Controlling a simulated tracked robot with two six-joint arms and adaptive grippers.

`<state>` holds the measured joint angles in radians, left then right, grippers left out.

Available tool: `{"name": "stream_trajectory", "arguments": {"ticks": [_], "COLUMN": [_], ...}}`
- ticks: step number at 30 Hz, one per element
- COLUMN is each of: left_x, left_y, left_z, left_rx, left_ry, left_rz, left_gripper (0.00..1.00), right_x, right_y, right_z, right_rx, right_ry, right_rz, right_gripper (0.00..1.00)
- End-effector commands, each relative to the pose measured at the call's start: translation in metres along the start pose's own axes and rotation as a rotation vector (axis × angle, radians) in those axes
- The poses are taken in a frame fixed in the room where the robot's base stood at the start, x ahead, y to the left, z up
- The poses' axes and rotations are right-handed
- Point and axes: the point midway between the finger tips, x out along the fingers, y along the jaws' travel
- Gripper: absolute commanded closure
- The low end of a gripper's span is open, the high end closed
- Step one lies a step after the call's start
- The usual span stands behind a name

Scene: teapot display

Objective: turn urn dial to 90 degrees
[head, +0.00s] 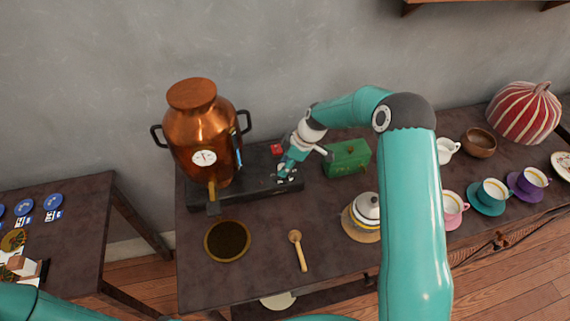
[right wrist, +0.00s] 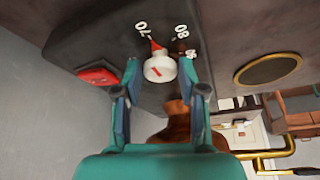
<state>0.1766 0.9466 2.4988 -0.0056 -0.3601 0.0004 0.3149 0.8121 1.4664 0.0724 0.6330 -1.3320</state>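The copper urn (head: 190,125) stands on a dark base (head: 240,192) at the back left of the table. In the right wrist view, the round white urn dial (right wrist: 160,69) is on the dark base, with a red pointer (right wrist: 156,45) between the 70 and 80 marks, nearer 70. A partly shadowed 90 mark lies past 80. My right gripper (head: 284,170) is low over the base; in the right wrist view its fingers (right wrist: 160,75) are open on both sides of the dial, with small gaps. My left gripper is out of view.
A red switch (head: 277,149) is on the base behind my right gripper. A green box (head: 347,158) stands close to its right. A wooden spoon (head: 299,252), a round dark mat (head: 228,241) and a white teapot (head: 367,208) are in front. Several cups stand right.

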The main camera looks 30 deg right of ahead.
Motion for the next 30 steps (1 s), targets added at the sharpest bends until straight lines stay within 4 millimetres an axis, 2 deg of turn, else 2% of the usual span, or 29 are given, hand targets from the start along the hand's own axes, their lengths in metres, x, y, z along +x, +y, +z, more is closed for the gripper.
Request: {"name": "stream_trajectory", "arguments": {"ticks": [1, 6, 17, 30], "left_x": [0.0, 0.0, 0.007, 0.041], "left_y": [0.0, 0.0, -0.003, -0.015], "left_z": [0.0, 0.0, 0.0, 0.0], "left_rx": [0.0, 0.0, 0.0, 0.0], "left_ry": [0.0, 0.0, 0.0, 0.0], "left_rz": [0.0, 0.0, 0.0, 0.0], "left_gripper": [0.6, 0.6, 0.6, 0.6], "right_x": [0.0, 0.0, 0.001, 0.004], "right_y": [0.0, 0.0, 0.0, -0.002], "right_z": [0.0, 0.0, 0.0, -0.001], "right_rx": [0.0, -0.001, 0.046, 0.331], "right_ry": [0.0, 0.0, 0.001, 0.003], "right_rz": [0.0, 0.001, 0.023, 0.144], "right_gripper": [0.73, 0.99, 0.99, 0.99]}}
